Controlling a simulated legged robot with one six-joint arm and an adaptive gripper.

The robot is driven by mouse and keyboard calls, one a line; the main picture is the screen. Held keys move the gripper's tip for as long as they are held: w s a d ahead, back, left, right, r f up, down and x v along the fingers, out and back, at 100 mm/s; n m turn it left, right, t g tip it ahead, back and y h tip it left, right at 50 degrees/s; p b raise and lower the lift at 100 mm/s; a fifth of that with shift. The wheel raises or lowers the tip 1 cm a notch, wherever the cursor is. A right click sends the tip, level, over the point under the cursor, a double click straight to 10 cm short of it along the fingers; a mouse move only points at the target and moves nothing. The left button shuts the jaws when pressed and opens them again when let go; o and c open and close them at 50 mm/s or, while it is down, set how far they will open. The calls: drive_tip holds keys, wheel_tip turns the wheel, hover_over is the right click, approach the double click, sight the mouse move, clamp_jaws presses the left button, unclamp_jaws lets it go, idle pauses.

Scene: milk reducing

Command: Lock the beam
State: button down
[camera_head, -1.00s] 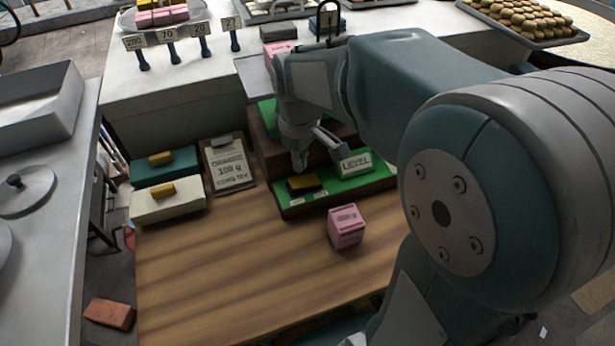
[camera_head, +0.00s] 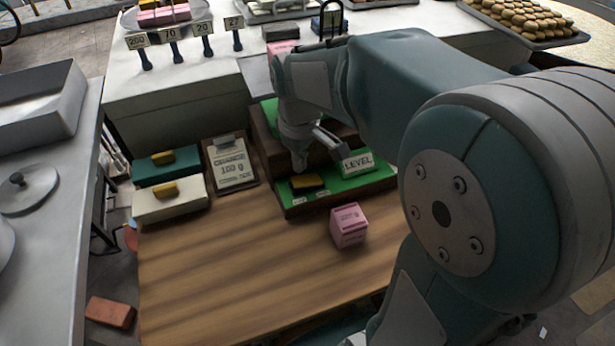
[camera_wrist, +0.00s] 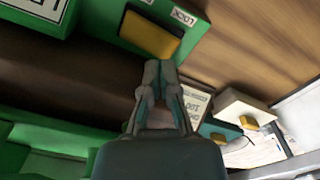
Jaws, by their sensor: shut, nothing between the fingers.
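A green balance base (camera_head: 350,190) stands on the wooden table, with a white LEVEL sign (camera_head: 358,162) at its right. A yellow-topped dark slider (camera_head: 308,181) sits on its front left. In the wrist view, the yellow slider (camera_wrist: 150,33) lies in a dark slot beside a small label reading LOCK (camera_wrist: 184,18), seen upside down. My gripper (camera_wrist: 160,70) is shut and empty, its tips close to the slider's edge. I cannot tell whether they touch it. In the head view, my gripper (camera_head: 301,168) is just behind and above the slider. My arm hides part of the balance.
A pink block (camera_head: 348,226) stands on the table in front of the base. A card reading CHANGE 100 g (camera_head: 231,163) and two boxes, teal (camera_head: 180,170) and cream (camera_head: 172,206), with yellow knobs are at left. The front left table is clear.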

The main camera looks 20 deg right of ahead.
sight(300, 180)
drive_tip(key=shift+f, duration=1.95)
idle(1.1)
drive_tip(key=shift+r, duration=3.55)
drive_tip(key=shift+s+r, duration=0.2)
drive_tip(key=shift+s, duration=0.05)
drive_tip(key=s+r+m+t, duration=0.2)
drive_tip(key=s+m+t, duration=0.3)
drive_tip(key=s, duration=0.8)
drive_tip(key=shift+s+r+m+t, duration=0.25)
drive_tip(key=shift+s+m+t, duration=0.1)
drive_tip(key=shift+m, duration=0.15)
